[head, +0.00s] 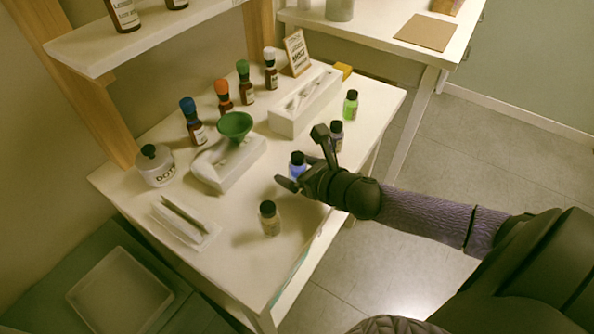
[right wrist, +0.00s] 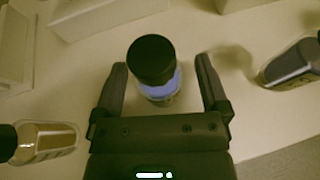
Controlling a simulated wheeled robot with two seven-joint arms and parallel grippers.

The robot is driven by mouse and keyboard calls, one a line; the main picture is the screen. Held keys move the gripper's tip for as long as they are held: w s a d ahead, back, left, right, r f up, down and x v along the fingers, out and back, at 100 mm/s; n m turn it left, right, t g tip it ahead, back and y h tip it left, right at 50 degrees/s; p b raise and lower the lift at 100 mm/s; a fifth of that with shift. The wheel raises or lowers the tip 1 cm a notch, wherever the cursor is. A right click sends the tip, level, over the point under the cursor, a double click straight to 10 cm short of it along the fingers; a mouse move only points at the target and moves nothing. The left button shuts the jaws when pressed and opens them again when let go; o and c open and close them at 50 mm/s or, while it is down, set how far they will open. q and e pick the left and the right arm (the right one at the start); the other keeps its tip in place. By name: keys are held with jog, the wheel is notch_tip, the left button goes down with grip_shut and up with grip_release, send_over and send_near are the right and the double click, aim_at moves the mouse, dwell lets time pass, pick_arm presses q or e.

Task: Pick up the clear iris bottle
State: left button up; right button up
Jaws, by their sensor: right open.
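A clear bottle with blue-violet liquid and a black cap (head: 298,166) stands upright near the table's right edge. Its label is not readable. My right gripper (head: 297,173) is open around it, one finger on each side. In the right wrist view the bottle (right wrist: 157,92) stands between the two open fingers (right wrist: 160,66), with gaps on both sides. Other clear bottles stand in the same row: a yellowish-brown one (head: 269,219) nearer, a dark grey-violet one (head: 336,137) and a green one (head: 351,104) farther back. My left gripper is not in view.
A white holder with a green funnel (head: 235,125) stands left of the row, with a white block (head: 303,104) behind it. Brown bottles with coloured caps, such as a blue-capped one (head: 192,125), line the back. A white jar (head: 155,166) stands at the left.

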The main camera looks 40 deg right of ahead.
jog(key=c, duration=1)
grip_shut()
